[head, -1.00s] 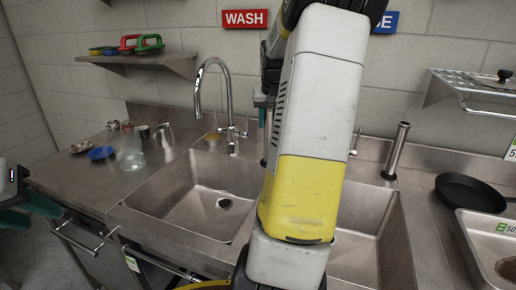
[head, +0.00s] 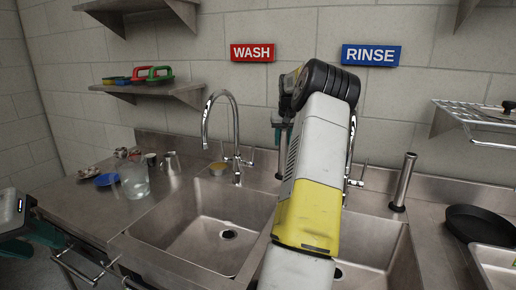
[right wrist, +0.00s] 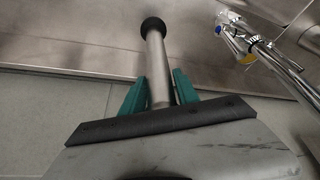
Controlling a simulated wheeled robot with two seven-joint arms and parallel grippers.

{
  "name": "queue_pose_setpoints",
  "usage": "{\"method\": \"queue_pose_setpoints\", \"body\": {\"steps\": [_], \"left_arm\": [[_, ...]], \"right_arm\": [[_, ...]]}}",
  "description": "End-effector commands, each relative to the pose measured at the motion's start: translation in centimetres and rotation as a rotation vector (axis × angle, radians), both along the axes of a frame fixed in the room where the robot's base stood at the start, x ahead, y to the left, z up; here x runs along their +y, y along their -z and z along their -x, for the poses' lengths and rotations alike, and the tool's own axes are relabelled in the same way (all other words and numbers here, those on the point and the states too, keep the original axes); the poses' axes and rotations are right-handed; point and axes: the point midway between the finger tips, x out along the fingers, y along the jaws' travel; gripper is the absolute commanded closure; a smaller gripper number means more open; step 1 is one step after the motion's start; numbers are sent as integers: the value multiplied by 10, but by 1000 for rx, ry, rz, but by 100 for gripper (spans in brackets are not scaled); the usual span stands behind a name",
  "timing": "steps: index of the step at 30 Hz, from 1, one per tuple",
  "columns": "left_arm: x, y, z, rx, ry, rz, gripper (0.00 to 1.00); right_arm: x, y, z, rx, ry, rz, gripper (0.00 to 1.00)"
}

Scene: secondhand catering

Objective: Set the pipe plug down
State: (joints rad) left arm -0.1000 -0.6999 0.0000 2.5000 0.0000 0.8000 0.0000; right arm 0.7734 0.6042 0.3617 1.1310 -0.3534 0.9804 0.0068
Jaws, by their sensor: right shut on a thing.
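The pipe plug (right wrist: 158,65) is a grey metal tube with a round black end. My right gripper (right wrist: 159,92) is shut on it, with a green finger on each side. In the head view the held plug (head: 279,158) hangs upright in front of the back wall, above the ledge between the two basins, partly hidden by my right arm. Whether its lower end touches the steel is not clear. My right gripper (head: 279,134) is mostly behind my arm. My left gripper (head: 42,234) is at the left edge, and its jaw opening cannot be made out.
The left basin (head: 190,235) and right basin (head: 375,240) are empty. A tap (head: 235,150) rises behind the left basin. A second metal tube (head: 403,182) stands right of the right basin, near a black pan (head: 478,225). A clear jug (head: 134,180) and blue dish (head: 110,179) stand left.

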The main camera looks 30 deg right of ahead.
Motion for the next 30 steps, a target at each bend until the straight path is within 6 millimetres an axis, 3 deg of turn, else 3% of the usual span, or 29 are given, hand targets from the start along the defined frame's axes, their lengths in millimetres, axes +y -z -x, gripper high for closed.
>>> {"method": "queue_pose_setpoints", "body": {"steps": [9, 20, 21, 23, 24, 30], "left_arm": [[0, 0, 0, 0, 0, 0, 64], [0, 0, 0, 0, 0, 0, 64], [0, 0, 0, 0, 0, 0, 64], [0, 0, 0, 0, 0, 0, 64], [0, 0, 0, 0, 0, 0, 64], [0, 0, 0, 0, 0, 0, 64]], "right_arm": [[0, 33, 0, -1, 0, 0, 100], [0, 36, -1, -2, -1, 1, 100], [0, 38, 0, 0, 0, 0, 57], [0, 38, 0, 0, 0, 0, 46], [0, 38, 0, 0, 0, 0, 41], [0, 37, 0, 0, 0, 0, 41]]}}
